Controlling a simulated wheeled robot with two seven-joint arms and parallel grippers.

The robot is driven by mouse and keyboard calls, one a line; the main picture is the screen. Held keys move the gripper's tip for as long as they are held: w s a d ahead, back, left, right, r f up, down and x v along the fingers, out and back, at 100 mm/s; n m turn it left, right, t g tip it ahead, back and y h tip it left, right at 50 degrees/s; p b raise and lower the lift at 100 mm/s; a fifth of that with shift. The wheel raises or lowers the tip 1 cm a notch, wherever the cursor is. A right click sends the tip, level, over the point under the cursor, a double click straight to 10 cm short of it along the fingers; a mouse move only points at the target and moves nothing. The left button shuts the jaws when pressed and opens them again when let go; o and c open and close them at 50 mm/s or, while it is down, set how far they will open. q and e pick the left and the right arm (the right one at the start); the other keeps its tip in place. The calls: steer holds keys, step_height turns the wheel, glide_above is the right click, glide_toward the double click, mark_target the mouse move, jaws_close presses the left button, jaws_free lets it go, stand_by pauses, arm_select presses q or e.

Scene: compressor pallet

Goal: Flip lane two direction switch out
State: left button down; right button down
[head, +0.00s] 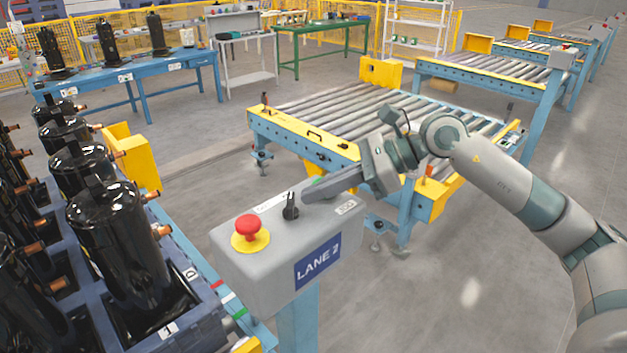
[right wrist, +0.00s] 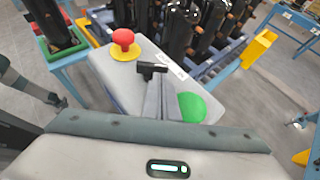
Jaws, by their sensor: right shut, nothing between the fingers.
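The lane two control box (head: 245,281) is grey, with a blue "LANE 2" label on its front. Its black direction switch (head: 291,207) stands between a red mushroom button (head: 249,230) and the right gripper. My right gripper (head: 308,196) reaches in from the right, low over the box top. Its fingers are shut and empty, with tips right beside the switch; I cannot tell whether they touch. In the right wrist view the switch (right wrist: 152,69) shows just beyond the fingertips, its handle lying crosswise. A green button (right wrist: 193,107) is partly hidden by the fingers. My left gripper is not in view.
A blue pallet (head: 180,327) of black compressors (head: 118,235) stands close left of the box. A roller conveyor (head: 350,115) with yellow guards lies behind the box, under my right arm. The floor to the right is clear.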

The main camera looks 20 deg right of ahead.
steer(key=shift+w+a, duration=0.2)
steer(key=shift+a, duration=0.2)
